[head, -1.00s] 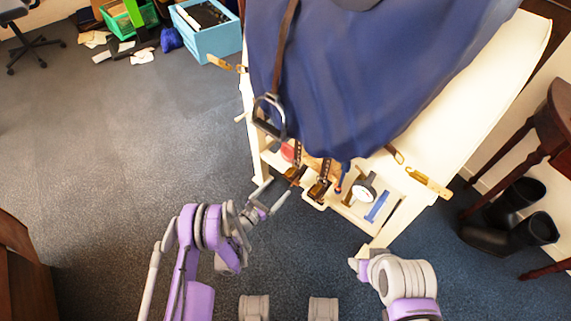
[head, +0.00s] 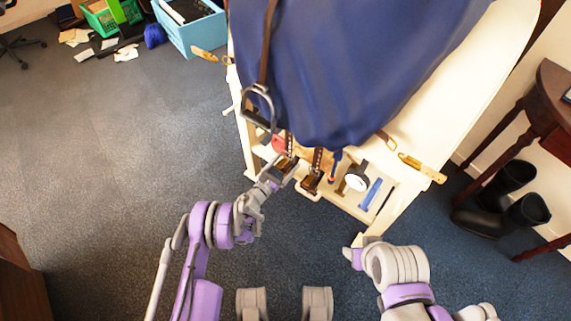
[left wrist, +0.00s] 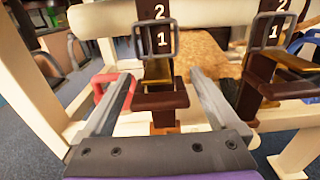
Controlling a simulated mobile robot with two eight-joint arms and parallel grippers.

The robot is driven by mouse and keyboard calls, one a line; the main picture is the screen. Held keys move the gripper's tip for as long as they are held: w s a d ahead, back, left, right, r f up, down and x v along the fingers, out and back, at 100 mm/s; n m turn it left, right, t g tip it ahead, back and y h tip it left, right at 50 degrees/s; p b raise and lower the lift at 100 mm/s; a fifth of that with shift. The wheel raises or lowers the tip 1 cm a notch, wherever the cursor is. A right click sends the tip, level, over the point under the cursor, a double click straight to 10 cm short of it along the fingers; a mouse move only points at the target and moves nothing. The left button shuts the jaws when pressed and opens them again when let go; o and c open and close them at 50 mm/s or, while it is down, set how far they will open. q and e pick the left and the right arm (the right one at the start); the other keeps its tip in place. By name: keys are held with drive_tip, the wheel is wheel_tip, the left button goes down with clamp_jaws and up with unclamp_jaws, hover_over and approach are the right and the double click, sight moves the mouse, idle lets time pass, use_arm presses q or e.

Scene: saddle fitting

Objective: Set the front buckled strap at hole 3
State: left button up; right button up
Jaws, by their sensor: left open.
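Two brown straps with metal buckles hang below the blue cloth (head: 340,70). In the left wrist view the left-hand strap (left wrist: 163,72) shows numbers 2 and 1, with its buckle frame (left wrist: 155,40) around the 1. The right-hand strap (left wrist: 257,68) also shows 2 and 1 and a buckle (left wrist: 270,30). I cannot tell which strap is the front one. My left gripper (head: 282,172) is open; in the wrist view its fingers (left wrist: 160,92) stand either side of the left-hand strap's lower end, apart from it. My right gripper (head: 355,258) is low at right, its jaws unclear.
The cream stand (head: 470,75) carries the cloth and a lower tray with a red item (head: 278,143), a white round item (head: 356,178) and a blue bar (head: 371,194). A stirrup (head: 258,108) hangs left of the straps.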

sight(287, 154)
use_arm(q)
clamp_jaws()
idle(0.4)
wheel_tip(287, 154, up, 6)
drive_tip(key=shift+f+p, duration=0.1)
drive_tip(key=shift+p, duration=0.55)
unclamp_jaws()
